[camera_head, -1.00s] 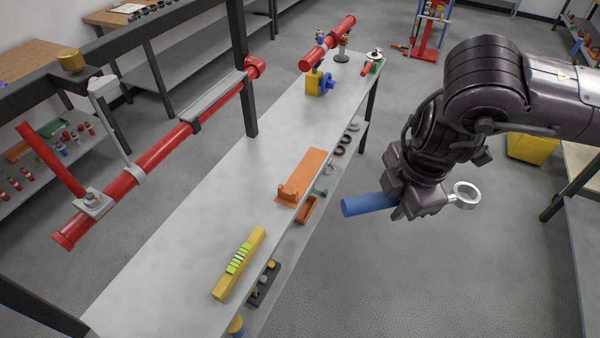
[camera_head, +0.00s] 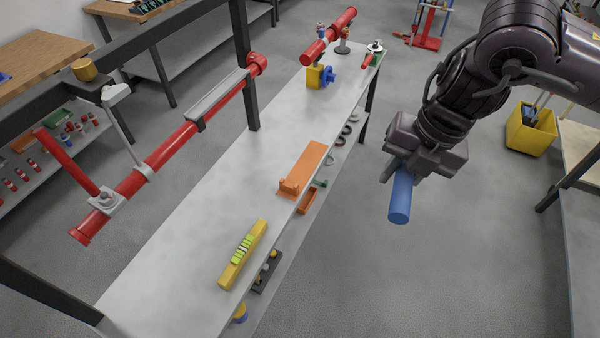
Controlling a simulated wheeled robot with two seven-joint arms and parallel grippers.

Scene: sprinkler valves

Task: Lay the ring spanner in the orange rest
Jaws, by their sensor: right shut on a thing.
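The ring spanner shows only by its blue handle (camera_head: 401,198); its silver ring end is hidden behind my gripper. My right gripper (camera_head: 402,172) is shut on the spanner and holds it in the air, right of the bench and over the floor. The blue handle points down and toward me. The orange rest (camera_head: 308,166) lies on the grey bench, left of the gripper, near the bench's right edge, and is empty. My left gripper is not in view.
The grey bench (camera_head: 185,240) carries a yellow block with green strips (camera_head: 243,254) in front and a yellow-and-blue valve (camera_head: 318,77) farther back. A red pipe (camera_head: 165,150) runs along the left side. A yellow bin (camera_head: 531,130) stands at the right.

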